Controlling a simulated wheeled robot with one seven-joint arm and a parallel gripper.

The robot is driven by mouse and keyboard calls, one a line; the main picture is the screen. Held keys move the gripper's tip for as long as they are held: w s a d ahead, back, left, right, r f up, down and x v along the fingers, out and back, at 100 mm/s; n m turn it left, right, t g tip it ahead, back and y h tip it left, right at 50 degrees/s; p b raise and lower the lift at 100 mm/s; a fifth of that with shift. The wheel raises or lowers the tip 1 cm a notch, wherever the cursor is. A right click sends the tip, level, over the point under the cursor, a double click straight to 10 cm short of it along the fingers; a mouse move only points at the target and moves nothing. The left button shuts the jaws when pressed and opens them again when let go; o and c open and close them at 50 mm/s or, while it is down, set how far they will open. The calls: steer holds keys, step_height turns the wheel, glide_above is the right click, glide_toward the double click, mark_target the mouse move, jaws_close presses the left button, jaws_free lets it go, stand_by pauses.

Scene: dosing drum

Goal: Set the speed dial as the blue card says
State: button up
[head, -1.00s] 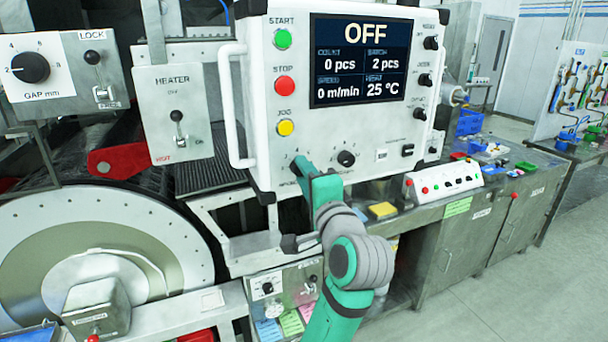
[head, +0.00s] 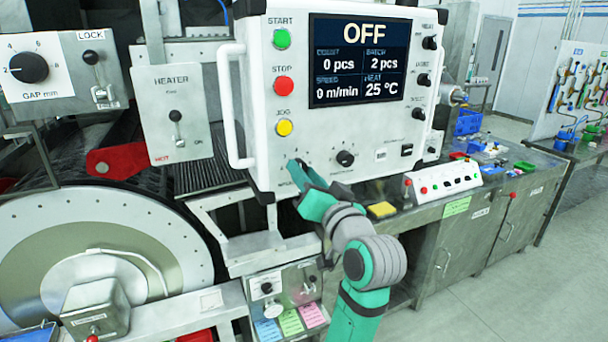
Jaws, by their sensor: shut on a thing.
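The control panel (head: 244,120) stands upright ahead, its screen (head: 360,60) reading OFF, 0 m/min, 2 pcs and 25 °C. My gripper (head: 298,171) is at the panel's lower left, shut on the knob there, which I take for the speed dial. The gripper hides that knob and its pointer; only bits of scale marks show above it. The blue card (head: 267,332) hangs low, below a small control box, beside a green card (head: 291,322) and a pink card (head: 312,314). Its writing is too small to read.
A second black knob (head: 345,158) sits right of my gripper on the panel. Green, red and yellow buttons (head: 284,127) line the left side near a white handle (head: 232,110). A button box (head: 445,183) and yellow block (head: 381,209) lie on the bench at right.

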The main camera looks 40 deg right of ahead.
steer(key=shift+d+r+n+g+y, duration=0.1)
steer(key=shift+n+g+y, duration=0.3)
steer(key=shift+n, duration=4.2)
steer(key=shift+n+g+y, duration=0.1)
steer(key=shift+n+y, duration=0.6)
steer(key=shift+n, duration=3.9)
steer(key=o, duration=1)
steer(key=shift+o, duration=0.2)
steer(key=s+a, duration=0.1)
steer(key=s, duration=0.9)
steer(key=shift+s+a, duration=0.2)
steer(key=shift+s, duration=0.15)
